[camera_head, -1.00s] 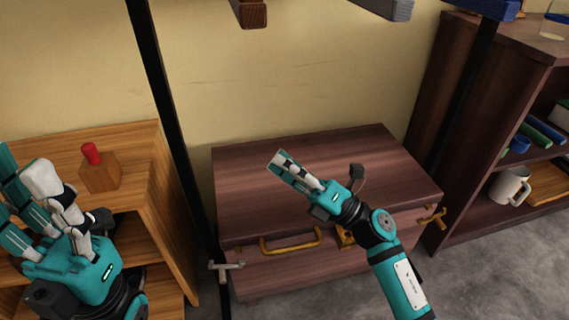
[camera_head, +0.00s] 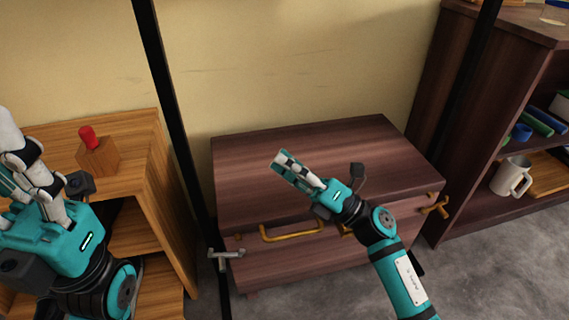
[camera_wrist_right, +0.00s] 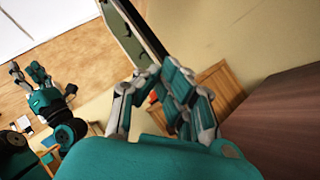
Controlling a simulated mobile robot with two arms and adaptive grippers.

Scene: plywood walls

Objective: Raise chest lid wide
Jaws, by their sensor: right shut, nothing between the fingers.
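A dark brown wooden chest (camera_head: 250,270) stands against the wall in the head view, with its lid (camera_head: 330,150) down. A brass handle (camera_head: 291,232) is on its front, and another brass handle (camera_head: 435,205) is at its right end. My right gripper (camera_head: 281,159) is shut and empty over the lid, pointing up and left; whether it touches the lid is unclear. My right arm hides part of the chest's front. The right wrist view shows its fingers (camera_wrist_right: 158,80) too. My left gripper (camera_head: 22,165) is at the left; the right wrist view shows its fingers (camera_wrist_right: 28,73) apart, with nothing between.
A light wooden shelf unit (camera_head: 155,190) stands left of the chest, with a red-topped wooden block (camera_head: 98,157) on it. A dark bookcase (camera_head: 470,75) with a white mug (camera_head: 512,176) stands to the right. A black post (camera_head: 170,100) rises near the chest's left end.

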